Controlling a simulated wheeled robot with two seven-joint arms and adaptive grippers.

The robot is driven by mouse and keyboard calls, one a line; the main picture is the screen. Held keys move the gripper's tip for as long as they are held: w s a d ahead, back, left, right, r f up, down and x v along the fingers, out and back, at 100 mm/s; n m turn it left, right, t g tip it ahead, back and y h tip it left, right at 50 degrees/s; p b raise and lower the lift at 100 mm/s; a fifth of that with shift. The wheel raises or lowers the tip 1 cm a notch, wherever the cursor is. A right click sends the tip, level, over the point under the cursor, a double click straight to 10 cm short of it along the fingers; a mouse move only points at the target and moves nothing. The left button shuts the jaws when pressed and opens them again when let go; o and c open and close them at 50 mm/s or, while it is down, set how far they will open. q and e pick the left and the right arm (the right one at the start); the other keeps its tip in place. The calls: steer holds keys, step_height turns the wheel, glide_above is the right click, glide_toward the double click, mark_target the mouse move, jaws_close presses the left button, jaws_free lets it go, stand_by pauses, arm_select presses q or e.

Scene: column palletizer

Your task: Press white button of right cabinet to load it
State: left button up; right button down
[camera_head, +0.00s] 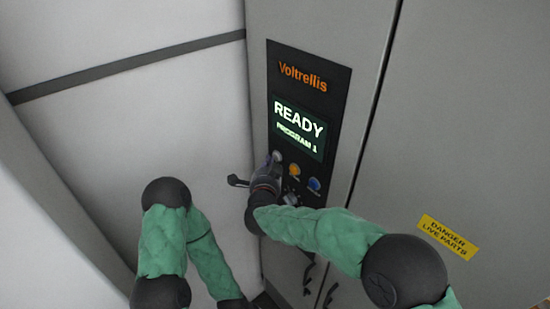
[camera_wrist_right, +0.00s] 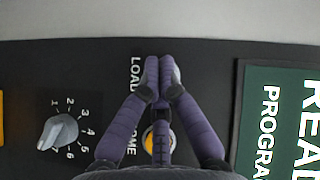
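The right cabinet's dark control panel (camera_head: 340,82) carries a lit screen (camera_head: 299,128) reading READY, PROGRAM 1. The white button (camera_head: 277,156) sits below the screen, at the left of the button row. My right gripper (camera_head: 274,164) is at this button. In the right wrist view its fingers (camera_wrist_right: 159,66) are shut together, with nothing seen between them, beside the LOAD label. The fingertips cover most of the white button (camera_wrist_right: 177,73); only a pale edge shows. Whether they touch it I cannot tell. My left gripper is not in view.
An orange button (camera_head: 295,170) and a blue button (camera_head: 314,185) are close beside the white one. A numbered grey knob (camera_wrist_right: 60,132) is near them. A pale wall panel (camera_head: 140,115) stands left of the cabinet. A yellow danger label (camera_head: 448,237) is on the right.

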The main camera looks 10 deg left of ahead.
steer(key=shift+w+d, duration=0.25)
steer(key=shift+w, duration=0.05)
stand_by(0.5)
steer(key=shift+s+a, duration=0.5)
steer(key=shift+s, duration=0.15)
stand_by(0.4)
steer(key=shift+s+a, duration=0.8)
steer(key=shift+s, duration=0.2)
steer(key=shift+s+a, duration=0.75)
steer(key=shift+s, duration=0.2)
